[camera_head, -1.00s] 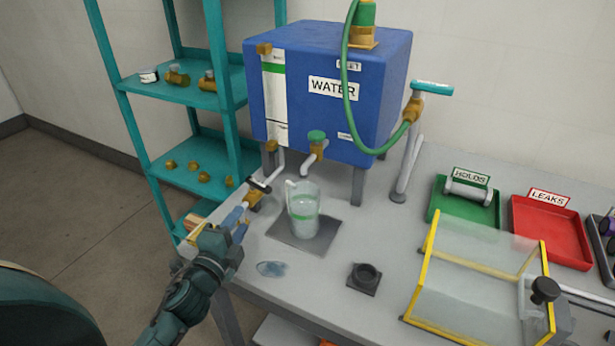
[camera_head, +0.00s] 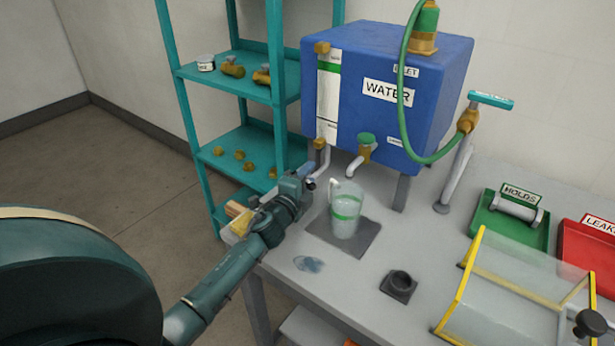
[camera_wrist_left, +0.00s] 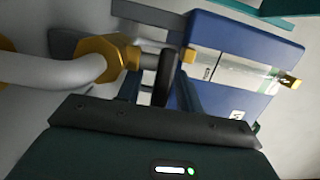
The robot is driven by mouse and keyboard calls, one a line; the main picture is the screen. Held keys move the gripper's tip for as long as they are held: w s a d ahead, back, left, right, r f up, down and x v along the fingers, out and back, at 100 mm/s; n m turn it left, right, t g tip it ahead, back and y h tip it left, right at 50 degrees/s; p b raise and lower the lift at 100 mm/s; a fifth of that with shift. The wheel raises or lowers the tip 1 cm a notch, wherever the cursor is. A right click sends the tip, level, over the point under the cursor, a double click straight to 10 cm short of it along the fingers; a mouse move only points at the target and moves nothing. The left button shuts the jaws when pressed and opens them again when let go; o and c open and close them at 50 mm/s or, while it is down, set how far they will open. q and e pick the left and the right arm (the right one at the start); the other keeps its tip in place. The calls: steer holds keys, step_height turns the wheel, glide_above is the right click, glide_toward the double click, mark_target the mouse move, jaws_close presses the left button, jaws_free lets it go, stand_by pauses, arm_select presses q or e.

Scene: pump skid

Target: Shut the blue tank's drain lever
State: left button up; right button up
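The blue tank (camera_head: 432,98), labelled WATER, stands on legs at the back of the bench. A grey drain pipe (camera_head: 323,165) comes down from its lower left corner. My left gripper (camera_head: 304,178) is at that pipe's end and hides most of the valve. In the left wrist view, a black drain lever (camera_wrist_left: 163,78) stands between the two fingers of my left gripper (camera_wrist_left: 158,92), with gaps beside it, so the gripper looks open around it. A brass fitting (camera_wrist_left: 107,58) is beside the lever. My right gripper is not in view.
A jug (camera_head: 346,212) of water stands on a dark mat (camera_head: 330,238) close to my left gripper. A puddle (camera_head: 308,264) lies in front. A teal shelf (camera_head: 240,90) stands left of the tank. A yellow-edged clear cover (camera_head: 505,285) is at right.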

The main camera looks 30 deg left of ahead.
arm_select(q)
steer(key=shift+w, duration=0.1)
steer(key=shift+c, duration=0.6)
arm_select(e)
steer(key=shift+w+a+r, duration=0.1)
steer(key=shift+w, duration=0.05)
arm_select(q)
steer(key=shift+c, duration=0.6)
jaws_close()
steer(key=shift+w+f+n+y+b, duration=0.15)
steer(key=shift+f+n+y+b, duration=0.1)
steer(key=shift+n+y+b, duration=0.7)
steer(key=shift+w+g+y+b, duration=0.1)
steer(key=shift+g+y+b, duration=0.35)
steer(key=shift+y, duration=0.3)
steer(key=shift+a+r+n+y, duration=0.15)
steer(key=shift+r+n+y, duration=0.1)
steer(key=shift+n+y, duration=0.1)
steer(key=shift+o, duration=1.2)
jaws_free()
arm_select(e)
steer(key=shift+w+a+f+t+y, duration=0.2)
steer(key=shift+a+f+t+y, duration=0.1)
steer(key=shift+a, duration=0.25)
